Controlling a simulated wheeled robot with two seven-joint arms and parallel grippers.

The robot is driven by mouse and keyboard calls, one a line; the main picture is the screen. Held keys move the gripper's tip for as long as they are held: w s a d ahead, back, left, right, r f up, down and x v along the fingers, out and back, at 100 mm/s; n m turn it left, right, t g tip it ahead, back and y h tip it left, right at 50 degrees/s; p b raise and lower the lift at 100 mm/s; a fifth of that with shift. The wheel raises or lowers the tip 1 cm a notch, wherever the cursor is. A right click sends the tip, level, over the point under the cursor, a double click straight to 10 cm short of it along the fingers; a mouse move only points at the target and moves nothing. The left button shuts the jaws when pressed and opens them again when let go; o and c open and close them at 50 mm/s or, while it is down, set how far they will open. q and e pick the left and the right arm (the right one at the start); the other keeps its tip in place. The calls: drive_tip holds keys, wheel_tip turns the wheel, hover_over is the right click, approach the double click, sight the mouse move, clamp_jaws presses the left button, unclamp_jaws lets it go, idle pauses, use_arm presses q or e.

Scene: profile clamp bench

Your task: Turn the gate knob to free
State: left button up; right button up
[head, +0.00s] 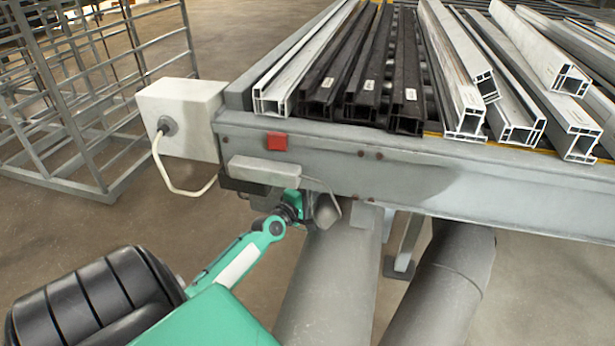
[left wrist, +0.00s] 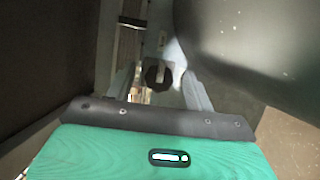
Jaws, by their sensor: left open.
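A small dark faceted knob (left wrist: 156,77) shows in the left wrist view, between the two grey fingers of my left gripper (left wrist: 158,84). The fingers are apart, one on each side of the knob. I cannot tell whether they touch it. In the head view my left gripper (head: 296,207) is under the bench's front beam, below the light grey box. The knob cannot be made out in the head view, and its pointing direction is unclear in the left wrist view. My right gripper is not in view.
The bench (head: 400,165) carries several white and black profiles overhanging its front edge. A red square (head: 277,141) and a light grey box (head: 263,170) are on its front. A white box (head: 180,115) with a cable is at its left. Thick grey pipes (head: 335,280) stand below.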

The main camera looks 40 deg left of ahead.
use_arm(q)
drive_tip(key=s+d, duration=0.1)
drive_tip(key=s, duration=1.2)
drive_tip(key=shift+s+d+b, duration=0.25)
drive_tip(key=shift+s+b, duration=0.1)
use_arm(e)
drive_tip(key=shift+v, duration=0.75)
use_arm(q)
drive_tip(key=shift+f, duration=0.1)
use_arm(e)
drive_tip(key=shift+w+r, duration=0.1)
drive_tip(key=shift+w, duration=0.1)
